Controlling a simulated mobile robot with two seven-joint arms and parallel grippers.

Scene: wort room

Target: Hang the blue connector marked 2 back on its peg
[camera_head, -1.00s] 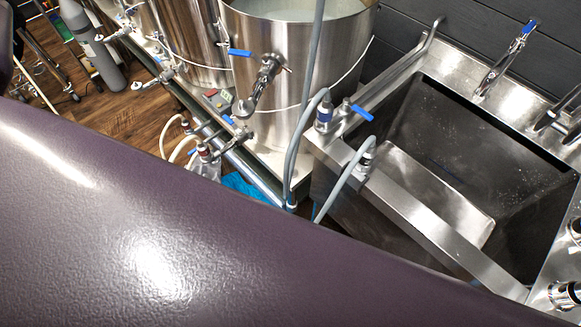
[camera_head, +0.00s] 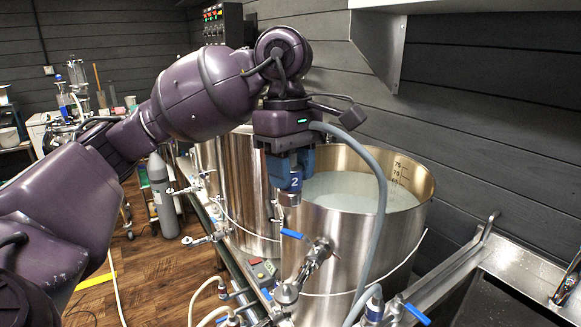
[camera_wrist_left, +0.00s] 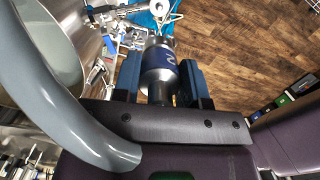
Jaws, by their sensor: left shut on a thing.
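The blue connector marked 2 (camera_head: 292,183) is in my left gripper (camera_head: 290,172), whose two fingers are shut around it. It hangs upright with its metal end down, in front of the upper wall of the nearest steel kettle. In the left wrist view the connector (camera_wrist_left: 159,66) shows between the two blue fingers, with its metal collar beyond them. A grey hose (camera_head: 378,200) runs from the gripper's side down to the right. The peg cannot be made out in these frames. My right gripper is not in view.
The open steel kettle (camera_head: 400,235) holds pale liquid. Valves with blue handles (camera_head: 293,235) stick out below the connector. Another blue connector (camera_head: 374,307) stands near the steel sink (camera_head: 490,297) at lower right. Dark plank wall (camera_head: 480,130) is behind.

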